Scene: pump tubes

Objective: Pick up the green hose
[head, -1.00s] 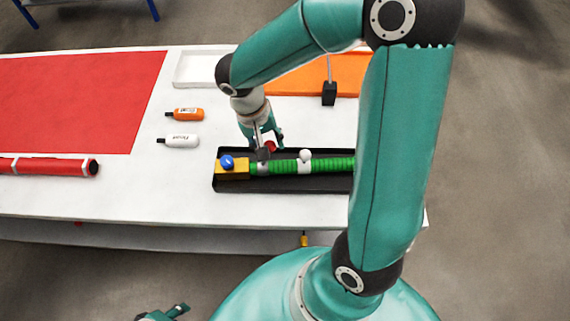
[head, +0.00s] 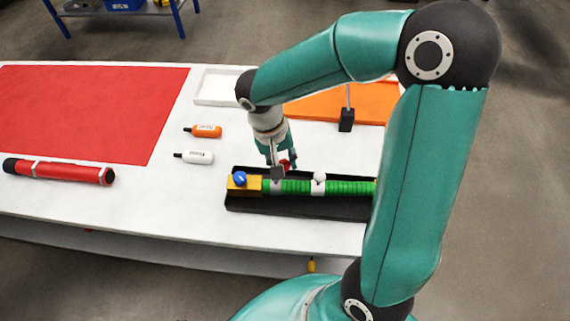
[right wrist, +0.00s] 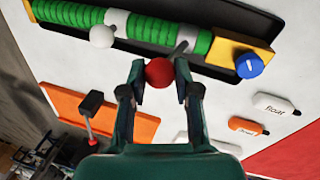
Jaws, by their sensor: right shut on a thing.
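The green hose (head: 345,188) is ribbed and lies in a black tray (head: 300,206). Its left end meets a yellow block (head: 243,193) with a blue knob (head: 239,179). A white clamp with a white ball (head: 319,177) sits around the hose. My right gripper (head: 281,170) is above the hose's left part. In the right wrist view, its fingers are shut on a red ball (right wrist: 159,72) beside the grey clamp on the hose (right wrist: 152,28). The fingers do not touch the hose itself there. My right arm hides the hose's right end in the head view. My left gripper is out of view.
An orange bottle (head: 203,131) and a white bottle (head: 195,157) lie left of the tray. A red tube (head: 65,171) lies farther left. A black post (head: 347,118) stands by an orange mat (head: 315,105). White tabletop is free between the tube and the tray.

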